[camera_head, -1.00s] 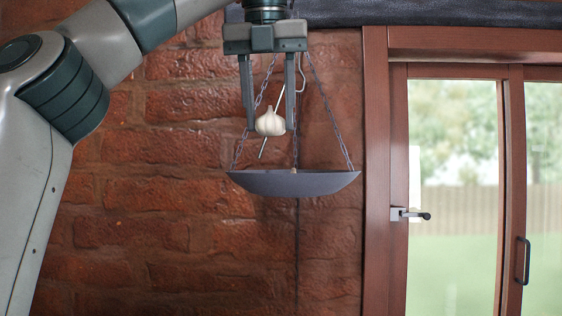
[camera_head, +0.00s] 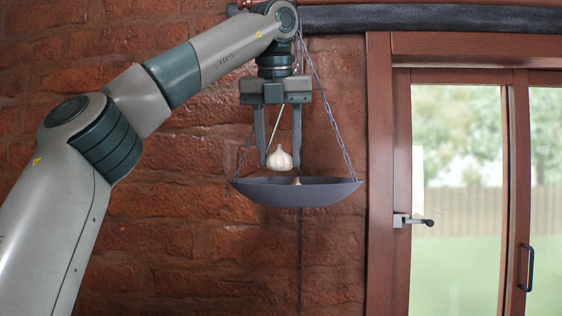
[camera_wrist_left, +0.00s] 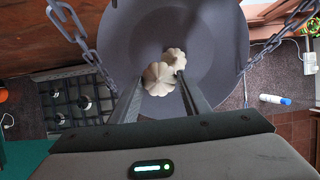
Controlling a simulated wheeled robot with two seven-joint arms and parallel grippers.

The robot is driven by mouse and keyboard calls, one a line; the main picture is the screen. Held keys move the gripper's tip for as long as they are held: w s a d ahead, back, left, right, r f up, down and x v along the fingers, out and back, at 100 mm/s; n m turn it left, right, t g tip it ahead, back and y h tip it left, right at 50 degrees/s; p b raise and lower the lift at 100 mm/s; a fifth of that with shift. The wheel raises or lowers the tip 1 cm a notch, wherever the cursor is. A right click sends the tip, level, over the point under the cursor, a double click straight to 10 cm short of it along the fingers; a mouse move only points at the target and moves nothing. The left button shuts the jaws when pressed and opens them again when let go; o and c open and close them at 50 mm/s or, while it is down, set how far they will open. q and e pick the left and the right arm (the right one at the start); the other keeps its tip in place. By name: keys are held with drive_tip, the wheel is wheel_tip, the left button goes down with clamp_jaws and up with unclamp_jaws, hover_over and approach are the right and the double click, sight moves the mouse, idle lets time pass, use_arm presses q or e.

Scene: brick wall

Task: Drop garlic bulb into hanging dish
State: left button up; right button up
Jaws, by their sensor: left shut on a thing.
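My left gripper (camera_head: 280,163) points down and is shut on a white garlic bulb (camera_head: 279,158), one finger on each side. The bulb is just above the rim of the dark hanging dish (camera_head: 298,194), apart from it in the head view. The left wrist view looks down past the held bulb (camera_wrist_left: 158,79) into the round dish (camera_wrist_left: 215,45). A second pale bulb (camera_wrist_left: 175,59) shows beyond the held one, over the dish floor. In the head view only its tip (camera_head: 297,181) shows above the dish rim. My right gripper is not in view.
Chains (camera_head: 331,115) hold the dish and run up close beside my gripper. A brick wall (camera_head: 180,230) stands behind, with a glass door (camera_head: 460,190) at right. Below the dish, the wrist view shows a stove (camera_wrist_left: 75,100) and a white-and-blue tube (camera_wrist_left: 275,99) on a counter.

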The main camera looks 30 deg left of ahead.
sight(280, 162)
use_arm(q)
drive_tip(key=w+f+p, duration=0.1)
drive_tip(key=w+a, duration=0.1)
drive_tip(key=shift+w+a+f+p, duration=0.2)
drive_tip(key=shift+w+f+p, duration=0.15)
drive_tip(key=shift+w+a+f, duration=0.1)
drive_tip(key=shift+w+f, duration=0.05)
drive_tip(key=shift+f, duration=0.2)
